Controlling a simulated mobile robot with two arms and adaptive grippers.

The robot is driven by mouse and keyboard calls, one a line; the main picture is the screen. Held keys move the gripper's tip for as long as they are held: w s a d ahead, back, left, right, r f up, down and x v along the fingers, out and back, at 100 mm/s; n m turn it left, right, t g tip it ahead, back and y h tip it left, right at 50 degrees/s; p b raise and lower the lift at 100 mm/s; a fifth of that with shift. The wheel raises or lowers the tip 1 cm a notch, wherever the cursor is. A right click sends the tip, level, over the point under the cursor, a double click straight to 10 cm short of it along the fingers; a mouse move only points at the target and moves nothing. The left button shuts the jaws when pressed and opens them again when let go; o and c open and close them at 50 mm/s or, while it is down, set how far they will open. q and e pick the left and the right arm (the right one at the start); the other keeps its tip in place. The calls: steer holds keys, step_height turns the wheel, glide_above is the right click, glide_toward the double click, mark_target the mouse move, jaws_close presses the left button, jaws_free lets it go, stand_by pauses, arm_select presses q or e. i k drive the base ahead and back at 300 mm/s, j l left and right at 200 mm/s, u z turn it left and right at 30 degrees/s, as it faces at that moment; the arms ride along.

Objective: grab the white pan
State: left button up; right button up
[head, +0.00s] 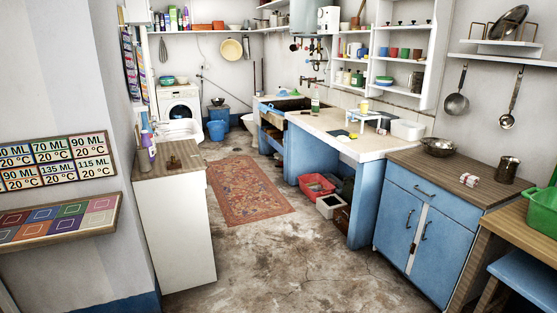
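No thing in the head view is clearly a white pan, so I cannot tell which one the task names. A white rectangular basin (407,130) stands on the pale counter at right of centre. A white round-edged basin (182,130) sits at the left, behind the white cabinet. A cream-yellow round pan or bowl (231,49) hangs on the back wall. A dark metal pan (439,147) rests on the wooden worktop at right. Neither of my grippers is in view.
A patterned rug (248,190) lies on open floor in the middle. A white cabinet (185,225) stands at left and a blue cabinet (422,235) at right. A red crate (317,187) is under the counter (335,138). A green tub (543,210) is at far right.

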mark_target(277, 155)
steer(key=i+z, duration=0.15)
steer(key=i, duration=0.2)
steer(key=i+j, duration=0.1)
steer(key=i, duration=0.85)
steer(key=i+z, duration=0.1)
steer(key=i, duration=0.85)
steer(key=i+l, duration=0.15)
steer(key=i, duration=0.9)
steer(key=i+l, duration=0.15)
steer(key=i, duration=0.95)
steer(key=i+j+u, duration=0.1)
steer(key=i+u, duration=0.3)
steer(key=i, duration=0.5)
steer(key=i+l+u, duration=0.15)
steer(key=i+u, duration=0.25)
steer(key=i, duration=0.5)
steer(key=i+l, duration=0.1)
steer(key=i, duration=3.6)
steer(key=i+j+u, duration=0.25)
steer(key=i+u, duration=0.2)
steer(key=i, duration=0.45)
steer(key=i+l+u, duration=0.1)
steer(key=i+u, duration=0.35)
steer(key=i, duration=0.45)
steer(key=i+z, duration=0.2)
steer(key=z, duration=1.6)
